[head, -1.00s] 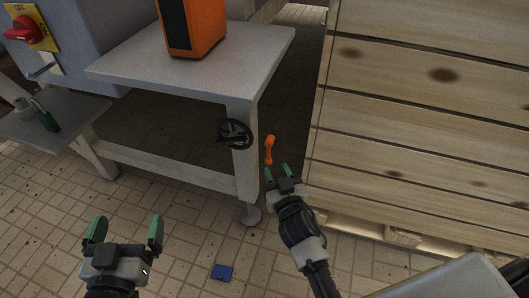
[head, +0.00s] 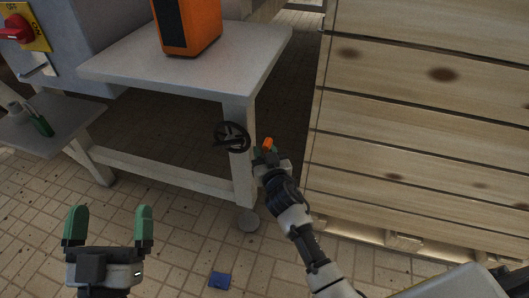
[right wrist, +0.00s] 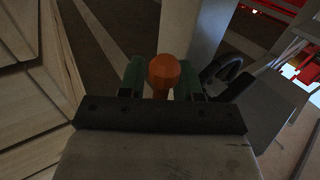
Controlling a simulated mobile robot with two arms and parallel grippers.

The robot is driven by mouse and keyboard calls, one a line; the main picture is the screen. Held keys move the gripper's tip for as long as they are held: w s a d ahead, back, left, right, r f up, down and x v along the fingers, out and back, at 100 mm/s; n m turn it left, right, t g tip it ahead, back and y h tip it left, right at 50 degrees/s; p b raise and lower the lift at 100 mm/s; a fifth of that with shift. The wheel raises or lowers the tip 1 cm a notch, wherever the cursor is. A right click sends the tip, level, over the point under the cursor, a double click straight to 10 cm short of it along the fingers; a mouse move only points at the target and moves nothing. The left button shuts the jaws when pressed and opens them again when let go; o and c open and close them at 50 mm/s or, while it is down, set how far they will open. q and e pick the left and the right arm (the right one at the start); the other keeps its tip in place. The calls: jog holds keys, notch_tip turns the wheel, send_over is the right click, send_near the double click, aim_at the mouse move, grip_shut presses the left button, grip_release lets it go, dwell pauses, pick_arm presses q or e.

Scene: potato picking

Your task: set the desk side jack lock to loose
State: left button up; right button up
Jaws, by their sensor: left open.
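The orange lock handle (head: 268,144) is beside the front right leg of the grey desk (head: 190,72). In the head view only its upper end shows above my right gripper (head: 264,156). In the right wrist view the handle's rounded orange end (right wrist: 163,72) sits between the two green fingers (right wrist: 161,82), close to both. I cannot tell whether they are clamped on it. My left gripper (head: 110,226) is open and empty over the tiled floor at the lower left.
A black handwheel (head: 232,137) is on the desk leg, just left of my right gripper. Wooden crate boards (head: 420,130) stand close on the right. An orange box (head: 187,27) is on the desk. A blue piece (head: 220,280) lies on the floor.

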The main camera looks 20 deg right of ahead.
grip_shut()
